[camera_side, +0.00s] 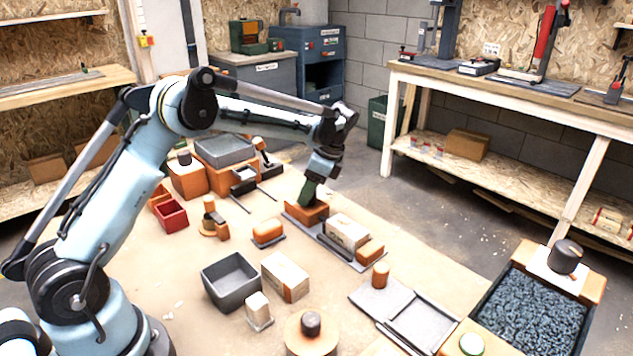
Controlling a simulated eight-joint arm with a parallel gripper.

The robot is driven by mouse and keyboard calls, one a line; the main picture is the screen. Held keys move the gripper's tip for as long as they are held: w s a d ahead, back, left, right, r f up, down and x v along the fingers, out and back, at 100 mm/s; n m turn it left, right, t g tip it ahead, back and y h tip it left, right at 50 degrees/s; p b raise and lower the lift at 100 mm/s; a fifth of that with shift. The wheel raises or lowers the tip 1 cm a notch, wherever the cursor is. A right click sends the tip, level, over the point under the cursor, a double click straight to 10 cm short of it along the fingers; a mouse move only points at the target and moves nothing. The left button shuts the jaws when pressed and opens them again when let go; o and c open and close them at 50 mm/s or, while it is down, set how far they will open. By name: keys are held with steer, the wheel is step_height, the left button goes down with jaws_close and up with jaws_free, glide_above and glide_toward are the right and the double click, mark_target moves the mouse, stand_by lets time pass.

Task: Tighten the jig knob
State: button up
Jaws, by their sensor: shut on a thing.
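The jig is a long grey plate (340,249) on the table, with an orange block (306,214) at its far left end. A white and orange block (347,233) and a smaller orange block (370,250) sit further along it. My gripper (308,193) points down over the far left orange block and is shut at its top. The jig knob seems to be between the jaws there, but they hide it, so its shape and how tight it is cannot be told.
A grey open bin (231,282), a white and orange block (285,277) and a flat grey frame (405,313) stand nearer. A tray of dark granules (530,310) is at the right. Red bins (171,214) stand at the left.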

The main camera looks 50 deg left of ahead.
steer(key=m+t, duration=0.1)
steer(key=m, duration=0.2)
steer(key=m+t+y, duration=0.1)
steer(key=m, duration=0.3)
steer(key=shift+t, duration=0.3)
steer(key=m+t, duration=0.1)
steer(key=m, duration=0.3)
steer(key=shift+t, duration=0.3)
steer(key=shift+m+t+h, duration=0.3)
steer(key=shift+m+t, duration=0.4)
steer(key=shift+m, duration=1.2)
steer(key=o, duration=1.1)
steer(key=shift+c, duration=0.2)
steer(key=v, duration=1.2)
